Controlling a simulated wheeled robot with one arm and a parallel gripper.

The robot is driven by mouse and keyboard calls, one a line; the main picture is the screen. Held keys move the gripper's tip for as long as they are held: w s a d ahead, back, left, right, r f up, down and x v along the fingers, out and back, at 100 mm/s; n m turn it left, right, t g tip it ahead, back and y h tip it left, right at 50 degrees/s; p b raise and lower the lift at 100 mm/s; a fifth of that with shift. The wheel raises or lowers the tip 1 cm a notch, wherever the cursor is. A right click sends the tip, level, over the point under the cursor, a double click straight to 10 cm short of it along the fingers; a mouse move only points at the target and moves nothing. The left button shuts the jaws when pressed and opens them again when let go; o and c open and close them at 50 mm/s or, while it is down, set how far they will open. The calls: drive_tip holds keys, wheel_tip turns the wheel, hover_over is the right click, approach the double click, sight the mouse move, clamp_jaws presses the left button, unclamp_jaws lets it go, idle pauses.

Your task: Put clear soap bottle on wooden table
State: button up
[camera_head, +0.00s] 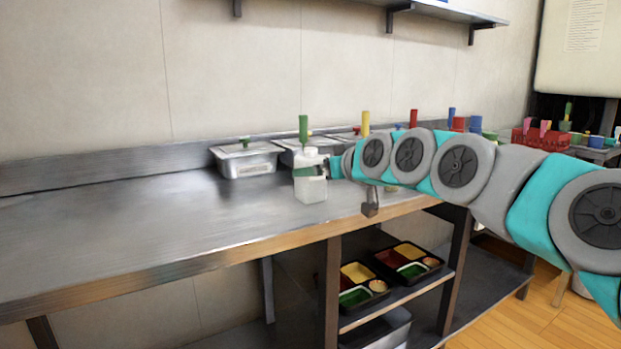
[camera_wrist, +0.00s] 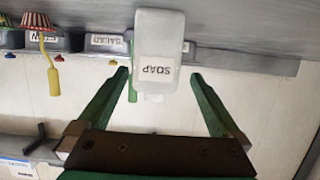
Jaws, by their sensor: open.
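The soap bottle (camera_head: 312,188), whitish and translucent with a squared body, stands upright on the table (camera_head: 150,230), near its front edge. The table has a grey metal-looking top and a wooden front edge. In the wrist view the picture is upside down and the bottle (camera_wrist: 158,35) shows a SOAP label. My gripper (camera_wrist: 160,76) is open, with one green finger on each side of the bottle's upper part and visible gaps between. In the head view my arm reaches in from the right, and my gripper (camera_head: 326,168) is beside the bottle's top, with its fingers hard to make out.
Lidded metal containers (camera_head: 247,160) stand behind the bottle along the wall, several with coloured handles. Bento trays (camera_head: 408,260) sit on a lower shelf below the table. A red crate (camera_head: 540,138) is at the far right. The table's left part is clear.

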drive_tip(key=x, duration=0.5)
drive_tip(key=shift+w+d+p, duration=0.15)
drive_tip(key=shift+p, duration=0.15)
drive_tip(key=c, duration=1.4)
drive_tip(key=shift+r, duration=0.15)
